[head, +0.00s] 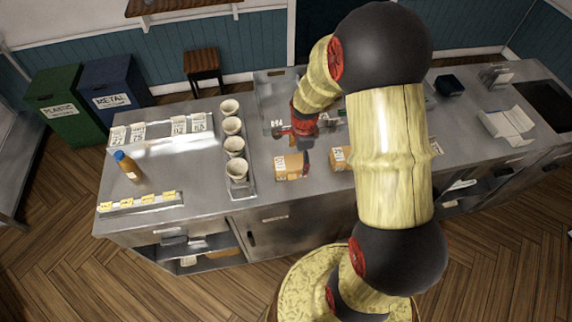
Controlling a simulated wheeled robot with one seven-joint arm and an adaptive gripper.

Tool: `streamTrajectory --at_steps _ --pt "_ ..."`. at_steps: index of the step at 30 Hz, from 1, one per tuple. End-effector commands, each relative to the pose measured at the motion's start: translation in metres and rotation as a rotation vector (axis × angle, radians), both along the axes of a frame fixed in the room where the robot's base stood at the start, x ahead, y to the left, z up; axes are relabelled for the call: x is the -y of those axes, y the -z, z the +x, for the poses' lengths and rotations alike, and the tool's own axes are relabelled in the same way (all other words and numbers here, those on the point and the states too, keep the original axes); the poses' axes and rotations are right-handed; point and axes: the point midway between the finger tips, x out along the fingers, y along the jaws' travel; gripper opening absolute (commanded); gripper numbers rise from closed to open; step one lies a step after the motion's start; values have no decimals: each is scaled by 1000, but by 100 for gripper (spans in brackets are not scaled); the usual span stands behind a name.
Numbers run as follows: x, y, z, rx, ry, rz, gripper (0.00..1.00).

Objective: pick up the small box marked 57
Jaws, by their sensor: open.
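Two small tan boxes with pale labels are on the steel counter in the head view. One box (288,166) is just below my gripper in the picture, and another box (339,158) is to its right, partly behind my arm. The numbers on their labels are too small to read, so I cannot tell which is marked 57. My gripper (304,150) is open and points down near the left box's right end. I cannot tell whether it touches that box. My arm hides part of the counter to the right.
A rack of several cups (235,146) stands left of the boxes. Further left are an orange bottle (127,166), a strip of yellow tags (148,199) and a tray with white cards (159,130). An opened white carton (507,124) lies at right. The left counter has bare room.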

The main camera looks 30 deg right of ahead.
Motion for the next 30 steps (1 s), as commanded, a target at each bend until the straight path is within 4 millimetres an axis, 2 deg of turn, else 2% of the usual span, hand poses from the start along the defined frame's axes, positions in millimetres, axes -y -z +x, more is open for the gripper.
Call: streamTrajectory --at_steps 5,14,24,30 --pt "1 3 2 8 77 5 82" --pt "3 30 6 6 80 5 82" --pt "8 71 14 6 79 5 82" --pt "8 76 16 9 79 5 82"
